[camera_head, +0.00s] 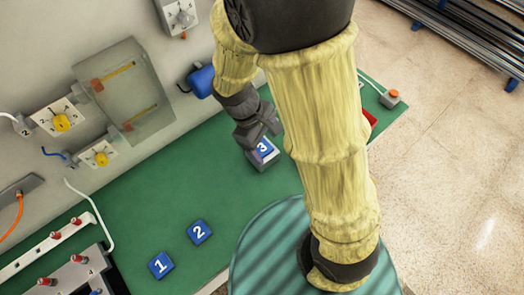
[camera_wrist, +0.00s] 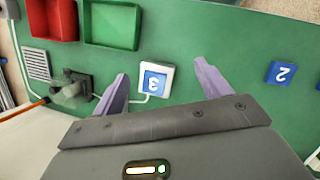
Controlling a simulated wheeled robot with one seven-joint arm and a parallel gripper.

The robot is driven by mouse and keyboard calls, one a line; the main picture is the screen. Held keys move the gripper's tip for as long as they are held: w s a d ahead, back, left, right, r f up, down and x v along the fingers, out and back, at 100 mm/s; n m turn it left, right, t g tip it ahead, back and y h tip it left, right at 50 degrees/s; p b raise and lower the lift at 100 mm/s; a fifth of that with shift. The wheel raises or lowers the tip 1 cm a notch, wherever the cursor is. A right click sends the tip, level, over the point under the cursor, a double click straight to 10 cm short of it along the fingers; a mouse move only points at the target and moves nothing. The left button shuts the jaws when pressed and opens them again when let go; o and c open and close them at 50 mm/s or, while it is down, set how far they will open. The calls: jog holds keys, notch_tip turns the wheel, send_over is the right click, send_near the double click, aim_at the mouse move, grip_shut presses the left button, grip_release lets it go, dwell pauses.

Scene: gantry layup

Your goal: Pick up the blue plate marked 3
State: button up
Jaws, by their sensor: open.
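The blue plate marked 3 (camera_head: 263,147) sits on a pale square block (camera_head: 264,162) on the green table. In the wrist view the plate (camera_wrist: 155,82) appears upside down on its white square base (camera_wrist: 169,74), between my two fingers in the picture. My gripper (camera_head: 259,135) is over the plate in the head view and hides part of it. In the wrist view my gripper (camera_wrist: 161,70) is open with nothing between its fingers at their own height; the plate looks lower than the fingertips, though the exact gap is unclear.
Blue plates marked 2 (camera_head: 199,232) and 1 (camera_head: 161,265) lie on the green table (camera_head: 150,215). The wrist view shows a red tray (camera_wrist: 60,20), a green tray (camera_wrist: 113,24) and a dark grey fixture (camera_wrist: 72,88) beside the left finger. A wall panel stands behind.

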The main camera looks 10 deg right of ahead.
jog(key=s+a+f+n+t+h+b, duration=0.1)
jog(key=a+f+n+t+h+b, duration=0.2)
jog(key=a+n, duration=0.4)
jog(key=s+a+f+n+t+h+b, duration=0.2)
jog(key=a+f+n+t+h+b, duration=0.1)
jog(key=a, duration=0.6)
jog(key=f+n+t+h, duration=0.1)
jog(key=n+t, duration=0.1)
jog(key=n, duration=0.1)
jog(key=shift+f+n+t, duration=0.2)
jog(key=shift+n+t, duration=0.1)
jog(key=shift+n, duration=0.1)
jog(key=p, duration=0.2)
send_near(262, 148)
jog(key=shift+w+d+f, duration=0.65)
jog(key=shift+w+f, duration=0.05)
jog(key=shift+w, duration=0.25)
jog(key=shift+d, duration=0.1)
